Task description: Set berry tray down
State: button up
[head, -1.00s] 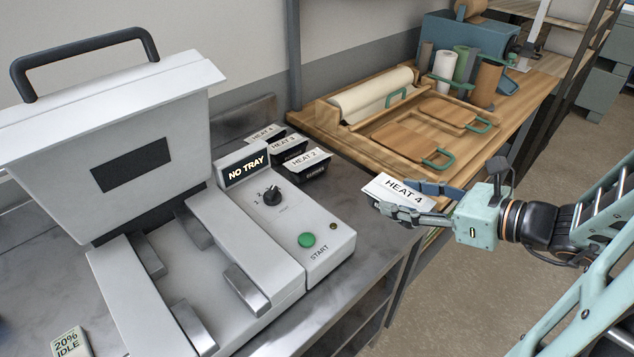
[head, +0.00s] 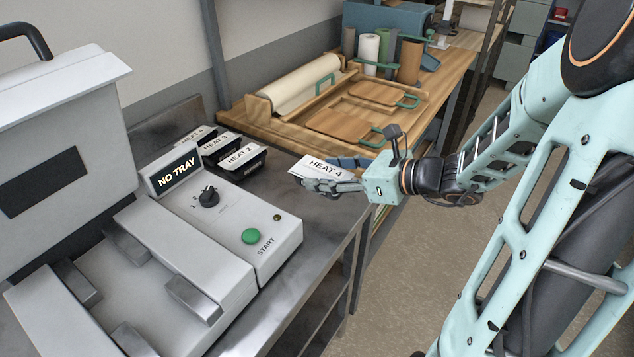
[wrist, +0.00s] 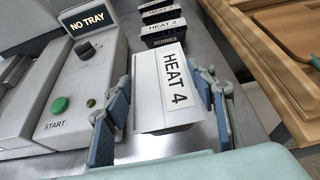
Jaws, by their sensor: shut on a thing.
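My gripper (head: 335,175) is shut on a tray with a white lid marked HEAT 4 (head: 318,166). In the wrist view this tray (wrist: 172,88) sits between the two blue finger pads (wrist: 160,115), level-looking, over the metal counter near its right edge. I cannot tell whether it touches the counter. A dark tray marked HEAT 2 (head: 243,157) stands on the counter to the left; its front label reads BERRIES in the wrist view (wrist: 163,38). Any front label on the held tray is hidden.
A HEAT 3 tray (head: 217,143) and another HEAT 4 tray (head: 195,133) stand behind HEAT 2. The open white press (head: 75,130) is at left; its display (head: 177,172) reads NO TRAY. A wooden bench (head: 270,125) with boards and a roll lies behind.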

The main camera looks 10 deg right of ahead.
jog(key=w+f, duration=0.1)
jog(key=f, duration=0.1)
jog(key=w+f, duration=0.2)
jog(key=shift+w+a+b, duration=0.15)
jog(key=shift+w+b, duration=0.05)
jog(key=shift+b, duration=0.1)
jog(key=shift+w+f+b, duration=0.1)
jog(key=shift+f+b, duration=0.25)
jog(key=shift+f, duration=1.25)
jog(key=shift+f, duration=0.15)
jog(key=o, duration=1.3)
jog(key=shift+c, duration=0.2)
